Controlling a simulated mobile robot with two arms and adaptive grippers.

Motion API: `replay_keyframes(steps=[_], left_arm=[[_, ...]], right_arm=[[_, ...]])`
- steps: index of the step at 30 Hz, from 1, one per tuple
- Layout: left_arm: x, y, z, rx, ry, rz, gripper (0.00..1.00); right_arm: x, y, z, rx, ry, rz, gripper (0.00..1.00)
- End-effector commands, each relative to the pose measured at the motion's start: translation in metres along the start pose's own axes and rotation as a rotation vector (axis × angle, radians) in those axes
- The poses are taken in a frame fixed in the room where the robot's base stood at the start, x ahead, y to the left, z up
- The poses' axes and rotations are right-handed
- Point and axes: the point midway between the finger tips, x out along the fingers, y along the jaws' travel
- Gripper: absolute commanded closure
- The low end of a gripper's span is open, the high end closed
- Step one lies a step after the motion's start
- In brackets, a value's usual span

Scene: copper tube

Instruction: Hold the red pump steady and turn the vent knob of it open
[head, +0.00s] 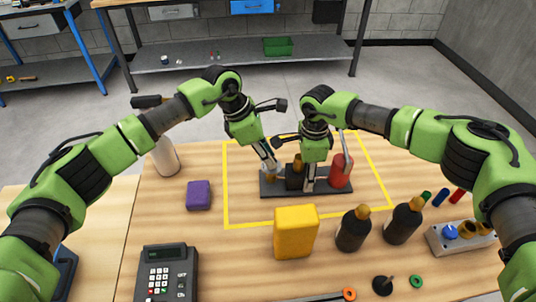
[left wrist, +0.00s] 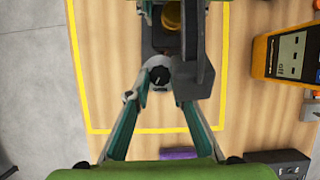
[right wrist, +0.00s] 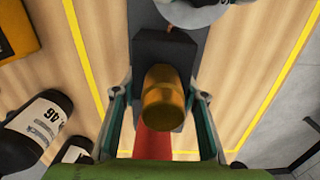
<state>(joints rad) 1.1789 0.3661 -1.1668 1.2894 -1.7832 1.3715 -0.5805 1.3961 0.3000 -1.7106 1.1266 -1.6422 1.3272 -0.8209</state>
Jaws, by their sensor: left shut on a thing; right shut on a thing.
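The pump has a red rounded end (head: 341,172) and a dark base plate (head: 325,191), and stands inside the yellow outline on the table. In the right wrist view its brass cylinder (right wrist: 165,98), dark block (right wrist: 165,52) and part of the red end (right wrist: 152,143) show. My right gripper (head: 308,187) is shut on the pump's middle, its fingers on either side of the brass cylinder. My left gripper (head: 269,172) is at the pump's left end, shut on the black vent knob (left wrist: 159,76), which lies between its fingers. The exact finger contacts are partly hidden.
A purple block (head: 199,195) and a white bottle (head: 166,157) are at the left. A calculator-like device (head: 168,273) sits front left. A rack (head: 462,237) is at right.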

Motion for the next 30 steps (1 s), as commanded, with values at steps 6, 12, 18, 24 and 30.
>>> replay_keyframes(steps=[6,12,18,24,30], left_arm=[[-0.001,-0.0007,0.0002,-0.136,-0.001,0.06,1.0],[-0.0009,-0.0014,0.0007,-0.233,-0.003,0.1,1.0],[-0.001,-0.0018,0.0007,-0.287,-0.003,0.121,1.0],[-0.0011,-0.0016,0.0009,-0.302,-0.004,0.128,1.0],[-0.0012,-0.0015,0.001,-0.302,-0.004,0.128,1.0]], right_arm=[[-0.0006,-0.0003,0.0002,-0.002,0.0,-0.001,1.0],[-0.0006,-0.0002,0.0002,-0.002,0.0,-0.001,1.0],[-0.0006,-0.0001,0.0002,-0.002,0.0,0.0,1.0],[-0.0005,-0.0001,0.0002,-0.003,0.0,0.0,1.0],[-0.0005,0.0,0.0001,-0.003,0.0,0.0,1.0]])
